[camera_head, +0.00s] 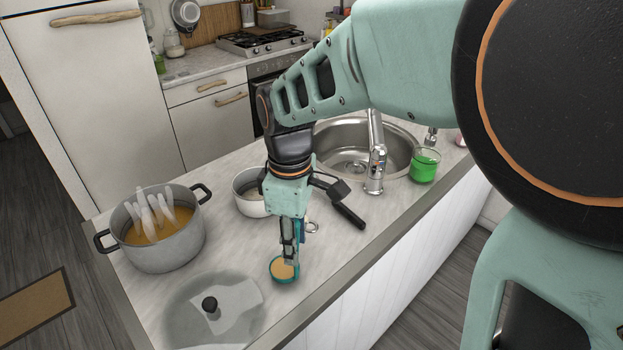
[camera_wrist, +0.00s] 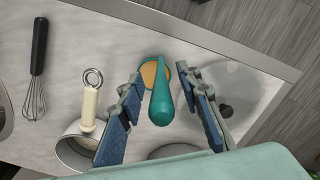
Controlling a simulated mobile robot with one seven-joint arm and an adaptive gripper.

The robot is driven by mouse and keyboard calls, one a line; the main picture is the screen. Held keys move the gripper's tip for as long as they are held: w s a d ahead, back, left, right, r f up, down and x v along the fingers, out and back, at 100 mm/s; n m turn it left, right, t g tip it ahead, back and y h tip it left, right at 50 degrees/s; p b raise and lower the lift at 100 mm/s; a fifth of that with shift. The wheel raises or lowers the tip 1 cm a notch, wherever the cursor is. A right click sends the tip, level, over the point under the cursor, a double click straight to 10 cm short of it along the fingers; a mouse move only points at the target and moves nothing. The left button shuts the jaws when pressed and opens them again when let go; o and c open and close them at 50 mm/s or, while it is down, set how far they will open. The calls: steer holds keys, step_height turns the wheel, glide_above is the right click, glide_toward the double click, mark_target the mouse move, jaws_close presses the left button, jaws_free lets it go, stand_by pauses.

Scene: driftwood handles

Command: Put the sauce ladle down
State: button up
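The sauce ladle has a teal handle and a small round bowl with orange-brown sauce in it. In the head view its bowl (camera_head: 284,271) is low over or on the grey counter, near the front edge; contact is hard to tell. In the wrist view its teal handle (camera_wrist: 161,108) stands up toward the camera, between the fingers of my gripper (camera_wrist: 160,77). Gaps show on both sides of the handle, so the fingers are open around it. In the head view my gripper (camera_head: 291,257) points down over the ladle and hides most of the handle.
A grey pot (camera_head: 170,250) of orange-brown liquid stands left. A glass lid (camera_head: 240,310) lies beside the ladle. A small saucepan (camera_head: 249,204) is behind my gripper. A whisk (camera_wrist: 37,62), the sink (camera_head: 345,160) and a green glass (camera_head: 424,166) are also on the counter.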

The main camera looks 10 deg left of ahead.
step_height(320, 180, up, 10)
steer(key=shift+r, duration=0.15)
stand_by(0.3)
